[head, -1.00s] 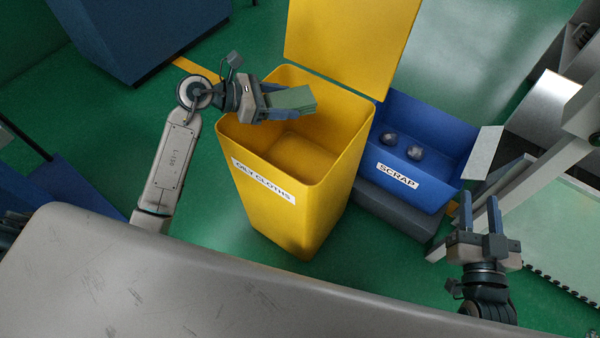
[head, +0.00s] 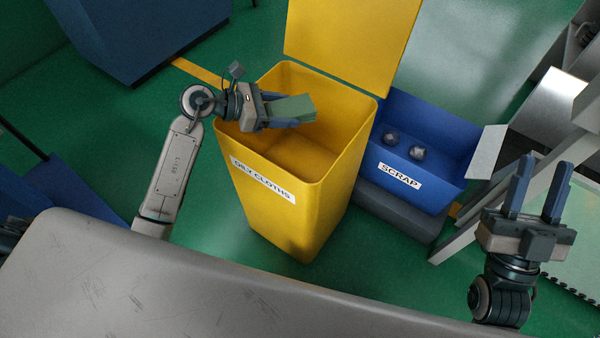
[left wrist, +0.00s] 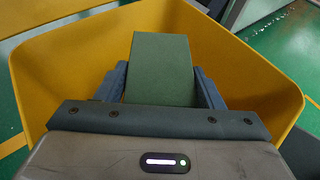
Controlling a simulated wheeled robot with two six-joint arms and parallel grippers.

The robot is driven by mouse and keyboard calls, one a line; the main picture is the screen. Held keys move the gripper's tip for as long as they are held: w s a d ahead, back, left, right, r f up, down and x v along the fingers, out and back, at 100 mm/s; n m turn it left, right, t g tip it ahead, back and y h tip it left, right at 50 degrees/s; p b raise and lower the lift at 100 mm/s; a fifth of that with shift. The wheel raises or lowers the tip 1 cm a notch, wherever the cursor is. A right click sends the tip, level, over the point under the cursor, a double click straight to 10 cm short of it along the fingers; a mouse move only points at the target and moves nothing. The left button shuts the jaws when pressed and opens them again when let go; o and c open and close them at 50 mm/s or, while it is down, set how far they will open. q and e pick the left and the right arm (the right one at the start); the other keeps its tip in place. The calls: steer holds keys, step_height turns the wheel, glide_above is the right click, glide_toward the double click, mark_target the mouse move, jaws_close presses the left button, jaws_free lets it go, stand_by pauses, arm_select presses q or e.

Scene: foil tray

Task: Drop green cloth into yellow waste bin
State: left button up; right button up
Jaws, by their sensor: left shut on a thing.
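The green cloth (head: 293,108) is a folded flat piece held in my left gripper (head: 290,114), over the open mouth of the yellow waste bin (head: 270,220). The bin is labelled OILY CLOTHS and its lid stands raised at the back. In the left wrist view the cloth (left wrist: 161,68) sits between the fingers of my left gripper (left wrist: 160,88), with the bin's yellow wall (left wrist: 75,65) around it. My right gripper (head: 537,190) is open and empty at the right, away from the bin, its fingers pointing up in the picture.
A blue SCRAP box (head: 430,180) with two grey lumps (head: 404,145) stands right of the bin on a dark grey base. A grey scratched surface (head: 150,290) fills the front. A pale metal frame (head: 520,190) stands at the right. Green floor shows between them.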

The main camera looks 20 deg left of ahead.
arm_select(q)
steer(key=shift+f, duration=0.1)
arm_select(e)
steer(key=shift+s+r+y, duration=0.2)
steer(key=shift+r+y, duration=0.05)
steer(key=shift+y, duration=0.05)
arm_select(q)
steer(key=o, duration=1.1)
steer(key=shift+c, duration=0.2)
steer(key=shift+s+a+r, duration=0.2)
steer(key=shift+s+a, duration=0.05)
steer(key=shift+a, duration=0.25)
steer(key=v, duration=0.9)
steer(key=shift+a+p, duration=0.25)
steer(key=shift+p, duration=0.1)
arm_select(e)
steer(key=w+f+g, duration=0.1)
steer(key=f+h, duration=0.1)
steer(key=f, duration=0.1)
steer(key=shift+w+m+g, duration=0.4)
arm_select(q)
steer(key=shift+s+r, duration=0.15)
arm_select(e)
steer(key=shift+r, duration=0.15)
